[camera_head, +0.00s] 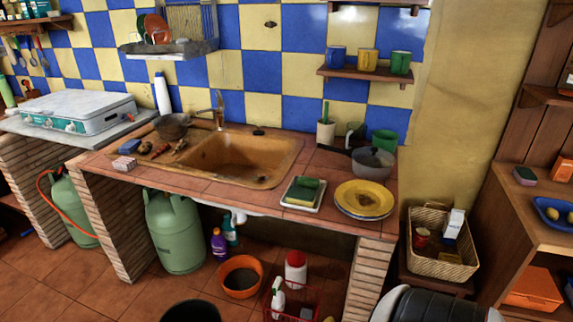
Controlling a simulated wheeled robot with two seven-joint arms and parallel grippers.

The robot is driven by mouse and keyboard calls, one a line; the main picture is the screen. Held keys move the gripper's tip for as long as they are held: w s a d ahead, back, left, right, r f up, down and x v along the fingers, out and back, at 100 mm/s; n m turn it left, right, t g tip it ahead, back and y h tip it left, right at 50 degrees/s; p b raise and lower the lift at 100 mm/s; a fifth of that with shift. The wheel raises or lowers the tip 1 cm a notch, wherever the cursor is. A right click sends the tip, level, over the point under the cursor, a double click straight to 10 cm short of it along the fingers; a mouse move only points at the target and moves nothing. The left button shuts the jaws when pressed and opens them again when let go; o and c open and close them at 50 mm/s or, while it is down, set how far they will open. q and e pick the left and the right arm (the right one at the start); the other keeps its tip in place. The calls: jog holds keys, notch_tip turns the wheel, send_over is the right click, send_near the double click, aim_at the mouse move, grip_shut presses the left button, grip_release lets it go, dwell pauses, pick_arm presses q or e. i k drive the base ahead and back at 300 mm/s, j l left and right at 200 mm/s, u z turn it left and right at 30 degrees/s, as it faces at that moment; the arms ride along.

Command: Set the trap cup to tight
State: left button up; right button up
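A white plumbing part (239,214) shows below the counter front, under the sink (238,157). It looks like part of the sink drain, and the trap cup may be part of it. It is small and partly hidden by the counter edge and nearby bottles, so I cannot tell how tight the cup is.
A green gas cylinder (175,232) stands left of the under-sink space. Purple (219,244) and teal (231,229) bottles, an orange basin (241,276), a white red-capped container (296,271) and a red wire basket (293,300) crowd the floor. A brick pillar (369,279) bounds the right.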

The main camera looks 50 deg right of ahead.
aim_at(239, 218)
jog(key=z, duration=1.3)
